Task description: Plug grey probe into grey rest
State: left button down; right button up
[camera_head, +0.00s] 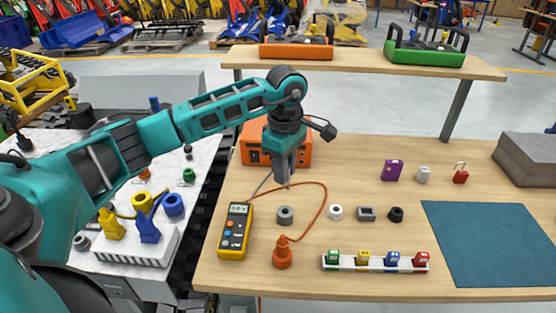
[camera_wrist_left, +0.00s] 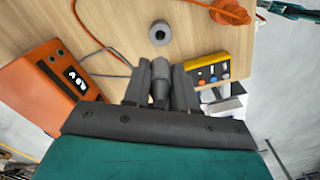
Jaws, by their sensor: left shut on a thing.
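The grey probe (camera_wrist_left: 159,88) is held between the fingers of my left gripper (camera_head: 284,180), which also shows in the wrist view (camera_wrist_left: 160,92). In the head view the fingers mostly hide the probe. The grey rest (camera_head: 285,215) is a short round grey block with a hole in its top, standing on the table. In the wrist view the rest (camera_wrist_left: 160,33) is ahead of the probe tip, apart from it. My left gripper points down, above and a little behind the rest. My right gripper is not in view.
A yellow meter (camera_head: 235,232) lies left of the rest. The orange probe (camera_head: 282,250) stands in front, its cable curving right. An orange instrument box (camera_head: 254,150) is behind the gripper. A white ring (camera_head: 336,212) and other small parts stand right. A blue mat (camera_head: 490,245) lies far right.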

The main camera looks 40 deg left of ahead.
pick_arm(q)
jog(key=shift+d, duration=0.3)
jog(key=shift+a, duration=0.1)
jog(key=shift+f, duration=0.1)
jog(key=shift+f+b, duration=2.25)
jog(key=shift+f, duration=0.55)
jog(key=shift+f+b, duration=1.9)
jog(key=shift+f, duration=0.4)
jog(key=c, duration=0.8)
grip_release()
